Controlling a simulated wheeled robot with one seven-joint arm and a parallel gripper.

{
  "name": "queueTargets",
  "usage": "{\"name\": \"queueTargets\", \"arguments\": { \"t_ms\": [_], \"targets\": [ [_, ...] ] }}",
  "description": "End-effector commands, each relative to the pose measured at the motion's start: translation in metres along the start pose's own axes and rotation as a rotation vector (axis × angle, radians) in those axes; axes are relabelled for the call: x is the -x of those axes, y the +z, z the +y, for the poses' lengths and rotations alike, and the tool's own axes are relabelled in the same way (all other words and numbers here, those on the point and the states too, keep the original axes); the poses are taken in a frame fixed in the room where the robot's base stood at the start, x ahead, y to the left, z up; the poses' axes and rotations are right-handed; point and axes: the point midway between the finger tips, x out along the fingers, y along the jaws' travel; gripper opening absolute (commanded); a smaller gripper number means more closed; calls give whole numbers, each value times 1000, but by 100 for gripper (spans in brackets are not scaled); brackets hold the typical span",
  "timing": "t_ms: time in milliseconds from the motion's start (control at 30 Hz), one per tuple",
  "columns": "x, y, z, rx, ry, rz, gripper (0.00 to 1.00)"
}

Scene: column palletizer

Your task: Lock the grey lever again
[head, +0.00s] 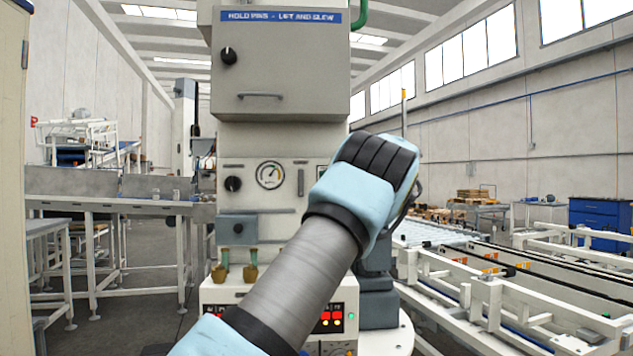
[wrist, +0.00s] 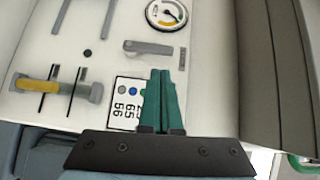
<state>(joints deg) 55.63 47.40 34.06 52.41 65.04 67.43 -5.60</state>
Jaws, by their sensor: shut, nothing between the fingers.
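The grey lever (wrist: 150,49) lies sideways across the wrist view, just below the gauge, with its rounded end to the left. In the head view a small upright grey bar (head: 300,182) right of the gauge appears to be the same lever. My gripper (wrist: 161,72) has green fingers pressed together with nothing between them. In the wrist view its fingertips are just below the lever's right half, with a visible gap in the picture. I cannot tell the depth between them. In the head view my arm hides the fingers.
A gauge (wrist: 166,14) sits beside the lever. A label with numbers (wrist: 127,95) is partly behind my fingers. A yellow-handled grey fitting (wrist: 40,85) is on the panel's left in the wrist view. A conveyor (head: 490,265) stands right of the cabinet (head: 280,140).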

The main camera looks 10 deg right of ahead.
Motion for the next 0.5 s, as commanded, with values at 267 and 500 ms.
{"name": "queueTargets", "arguments": {
  "t_ms": [267, 500],
  "targets": [
    [43, 0, 1, 0, 0, 1, 0],
    [50, 0, 0, 0, 0, -1, 0]
  ]
}}
